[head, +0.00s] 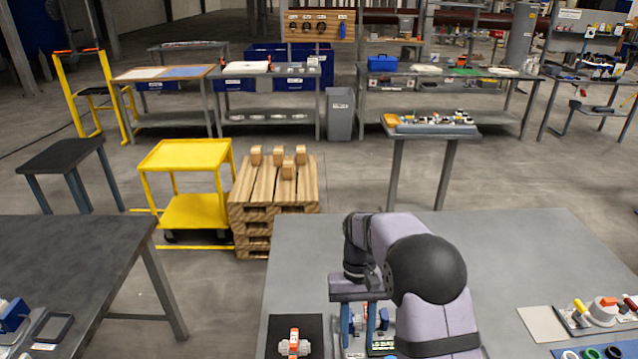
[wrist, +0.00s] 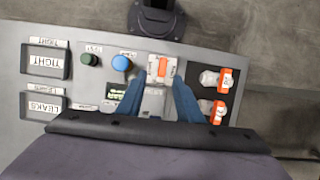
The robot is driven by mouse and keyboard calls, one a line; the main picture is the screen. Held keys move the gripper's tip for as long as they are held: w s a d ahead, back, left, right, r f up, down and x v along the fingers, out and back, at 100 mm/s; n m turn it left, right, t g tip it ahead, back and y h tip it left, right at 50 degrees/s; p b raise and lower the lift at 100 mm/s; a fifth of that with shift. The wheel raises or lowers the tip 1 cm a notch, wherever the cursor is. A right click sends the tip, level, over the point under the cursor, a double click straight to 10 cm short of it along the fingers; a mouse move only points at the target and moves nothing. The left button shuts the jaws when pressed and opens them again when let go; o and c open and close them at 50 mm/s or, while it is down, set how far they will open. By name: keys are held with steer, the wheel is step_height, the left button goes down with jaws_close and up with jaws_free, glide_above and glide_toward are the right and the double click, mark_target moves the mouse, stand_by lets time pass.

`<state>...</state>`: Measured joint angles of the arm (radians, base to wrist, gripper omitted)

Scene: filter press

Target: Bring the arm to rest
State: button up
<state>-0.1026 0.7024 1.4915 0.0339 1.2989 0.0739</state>
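My gripper (wrist: 158,82) points down over the grey table (head: 520,240). In the wrist view its two blue fingers stand apart, with a white part with an orange handle (wrist: 160,68) showing between and just beyond their tips. I cannot tell whether the fingers touch that part. In the head view my gripper (head: 359,318) is low over the table's front, partly hidden by my arm. What lies under it there is mostly hidden.
Two white parts with orange handles (wrist: 212,80) lie on a dark mat (wrist: 236,98). Trays marked TIGHT (wrist: 46,62) and LEAKS (wrist: 43,105), a green button (wrist: 89,59) and a blue button (wrist: 121,63) are nearby. The table's middle and back right look clear.

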steer(key=s+d+r+t, duration=0.1)
steer(key=s+d+t, duration=0.1)
steer(key=s, duration=0.7)
steer(key=s+d+r+t, duration=0.1)
steer(key=s+d+t, duration=0.1)
steer(key=s, duration=0.6)
steer(key=shift+s+d+r, duration=0.15)
steer(key=shift+s+d, duration=0.2)
steer(key=shift+d, duration=0.1)
steer(key=shift+o, duration=0.7)
